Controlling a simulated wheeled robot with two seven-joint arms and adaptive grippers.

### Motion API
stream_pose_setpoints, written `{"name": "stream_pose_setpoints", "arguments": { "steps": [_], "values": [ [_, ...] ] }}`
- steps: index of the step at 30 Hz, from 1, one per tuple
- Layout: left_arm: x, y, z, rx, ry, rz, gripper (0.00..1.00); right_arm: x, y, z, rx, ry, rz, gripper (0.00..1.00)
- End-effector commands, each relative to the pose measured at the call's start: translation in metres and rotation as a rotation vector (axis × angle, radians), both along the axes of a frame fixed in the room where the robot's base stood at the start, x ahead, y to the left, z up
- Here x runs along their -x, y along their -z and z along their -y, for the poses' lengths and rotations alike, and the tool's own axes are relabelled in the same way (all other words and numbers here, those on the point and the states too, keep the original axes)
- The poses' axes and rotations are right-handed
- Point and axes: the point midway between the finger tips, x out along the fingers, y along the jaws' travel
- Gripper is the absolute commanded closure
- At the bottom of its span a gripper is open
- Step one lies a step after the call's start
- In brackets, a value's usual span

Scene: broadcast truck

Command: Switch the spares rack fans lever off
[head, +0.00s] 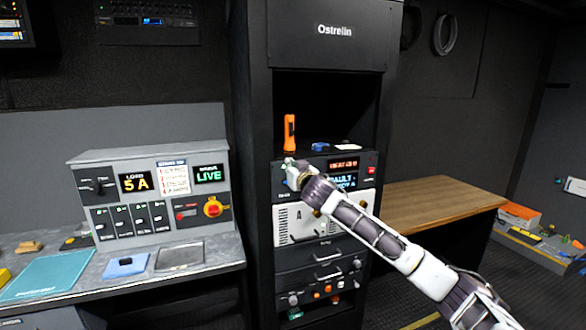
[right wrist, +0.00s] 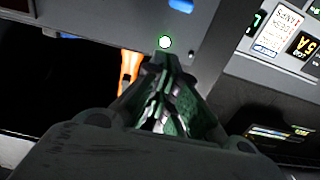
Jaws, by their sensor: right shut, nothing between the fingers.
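My right gripper (head: 291,167) reaches in from the right and is shut and empty. It is in front of the left part of a dark rack unit (head: 370,181) with red and blue displays. In the right wrist view its fingertips (right wrist: 165,62) are just below a round, pale-lit spot (right wrist: 165,42) on the panel; contact is unclear. The gripper hides part of that panel. I cannot tell which control is the fans lever. A grey control box (head: 76,215) on the left bench carries several small levers (head: 140,219), with labels too small to read. My left gripper is not in view.
An orange torch (head: 289,133) stands on the rack shelf, beside a small blue item (head: 320,146). A pale unit (head: 283,228) marked A and drawers are below. A blue clipboard-like item (head: 125,266) lies on the bench (head: 220,252). A wooden table (head: 440,202) is at right.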

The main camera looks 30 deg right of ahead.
Motion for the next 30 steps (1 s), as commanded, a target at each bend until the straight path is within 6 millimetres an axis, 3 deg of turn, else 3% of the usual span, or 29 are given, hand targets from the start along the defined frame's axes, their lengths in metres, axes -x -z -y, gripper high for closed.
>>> {"name": "stream_pose_setpoints", "arguments": {
  "steps": [17,30],
  "values": [
    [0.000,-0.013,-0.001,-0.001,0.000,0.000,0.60,-0.037,-0.001,0.008,0.000,-0.001,0.000,1.00],
    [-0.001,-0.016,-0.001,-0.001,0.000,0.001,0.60,-0.028,0.026,0.007,0.001,0.000,-0.002,1.00]
  ]
}}
